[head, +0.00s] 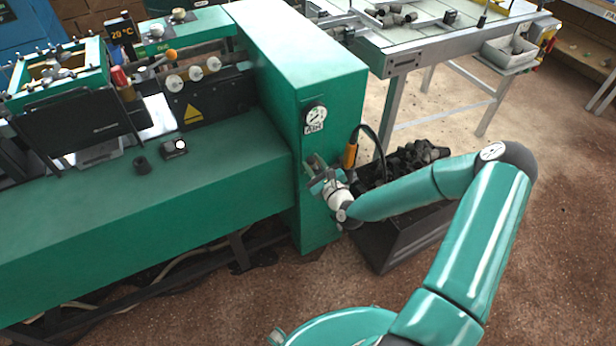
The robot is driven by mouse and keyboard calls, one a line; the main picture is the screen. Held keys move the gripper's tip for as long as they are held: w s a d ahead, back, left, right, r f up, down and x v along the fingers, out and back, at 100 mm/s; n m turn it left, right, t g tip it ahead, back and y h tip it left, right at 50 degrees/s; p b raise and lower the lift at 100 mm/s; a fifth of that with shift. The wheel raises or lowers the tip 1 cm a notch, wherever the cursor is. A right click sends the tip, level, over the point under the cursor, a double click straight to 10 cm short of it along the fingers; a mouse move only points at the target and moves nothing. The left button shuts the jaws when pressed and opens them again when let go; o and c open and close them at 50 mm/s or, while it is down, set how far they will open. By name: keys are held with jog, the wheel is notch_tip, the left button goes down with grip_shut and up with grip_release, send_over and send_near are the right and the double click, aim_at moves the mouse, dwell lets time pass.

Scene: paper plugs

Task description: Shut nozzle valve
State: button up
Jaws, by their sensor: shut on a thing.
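My gripper (320,184) is at the side face of the green machine (309,222), below a round pressure gauge (315,113) and the AIR label. It is shut on a small part there, which seems to be the nozzle valve. The fingers and wrist hide most of it, so I cannot tell its handle position. Just right of the gripper, an orange nozzle (351,155) stands roughly upright, with a black hose (378,143) curving from its top.
A dark bin (399,246) full of black pieces stands on the floor right of the machine, under my arm. A metal-framed table (445,38) with parts is behind it. The brown floor at right is clear. A small black box with a white knob (180,144) sits on the machine bed.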

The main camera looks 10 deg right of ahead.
jog(key=shift+w+d+r+m, duration=0.15)
jog(key=shift+d+m, duration=0.4)
jog(key=shift+m, duration=0.45)
jog(key=shift+w+d+m, duration=0.2)
jog(key=shift+d+m, duration=0.45)
jog(key=shift+m, duration=0.55)
jog(key=o, duration=0.8)
jog(key=shift+c, duration=0.2)
jog(key=shift+r, duration=0.1)
jog(key=shift+v, duration=2)
